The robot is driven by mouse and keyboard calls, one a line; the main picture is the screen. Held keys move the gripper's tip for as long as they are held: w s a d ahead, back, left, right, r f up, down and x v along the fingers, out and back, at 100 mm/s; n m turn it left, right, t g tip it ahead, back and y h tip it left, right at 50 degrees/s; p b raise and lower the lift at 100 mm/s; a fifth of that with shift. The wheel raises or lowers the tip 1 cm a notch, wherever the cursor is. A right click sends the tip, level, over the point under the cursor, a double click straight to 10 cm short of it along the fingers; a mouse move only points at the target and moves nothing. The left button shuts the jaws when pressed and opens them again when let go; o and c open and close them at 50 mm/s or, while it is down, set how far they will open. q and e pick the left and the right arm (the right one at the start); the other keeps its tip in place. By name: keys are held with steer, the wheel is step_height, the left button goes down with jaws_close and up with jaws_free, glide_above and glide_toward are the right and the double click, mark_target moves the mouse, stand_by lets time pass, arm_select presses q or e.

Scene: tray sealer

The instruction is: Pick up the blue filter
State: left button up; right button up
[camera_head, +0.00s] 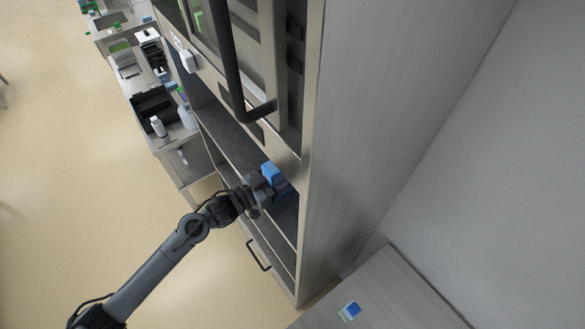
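A small blue object (270,172), which looks like the blue filter, is at the shelf opening of the tall grey cabinet, near the picture's middle. My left gripper (269,187) reaches in from the lower left and is right at the blue object. The gripper's own body hides its fingertips, so I cannot tell whether they are around the object or beside it. My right gripper is not in view.
The cabinet (360,130) has shelves, a long dark handle (228,70) and a lower drawer handle (258,255). A small blue and green box (349,311) lies on a grey surface (400,290) at the lower right. Benches with bottles stand upper left. The floor at left is clear.

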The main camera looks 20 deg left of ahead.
mark_target(265, 174)
arm_select(q)
step_height(265, 174, up, 9)
steer(key=shift+f+b, duration=0.1)
steer(key=shift+b, duration=0.75)
steer(key=shift+s, duration=0.1)
steer(key=s+f+n+t+y+p, duration=0.1)
steer(key=s+f+y+p, duration=0.1)
steer(key=s, duration=0.1)
steer(key=s+d+f+n+t+y+p, duration=0.1)
steer(key=s+p, duration=0.1)
steer(key=s+d+f+n+y+p, duration=0.1)
steer(key=s+f+n+y, duration=0.1)
steer(key=s, duration=0.1)
steer(key=shift+s+d+f+t+y+p, duration=0.2)
steer(key=shift+s+f+t+y+p, duration=0.1)
steer(key=shift+s+f+t+p, duration=0.1)
steer(key=a+n+y, duration=0.1)
steer(key=a, duration=0.1)
steer(key=a+r+n+y, duration=0.1)
steer(key=a+y, duration=0.1)
steer(key=a+n+y, duration=0.1)
steer(key=a+y, duration=0.1)
steer(key=shift+w+r+t, duration=0.15)
steer(key=shift+r+t, duration=0.05)
steer(key=shift+t, duration=0.1)
steer(key=shift+a, duration=0.1)
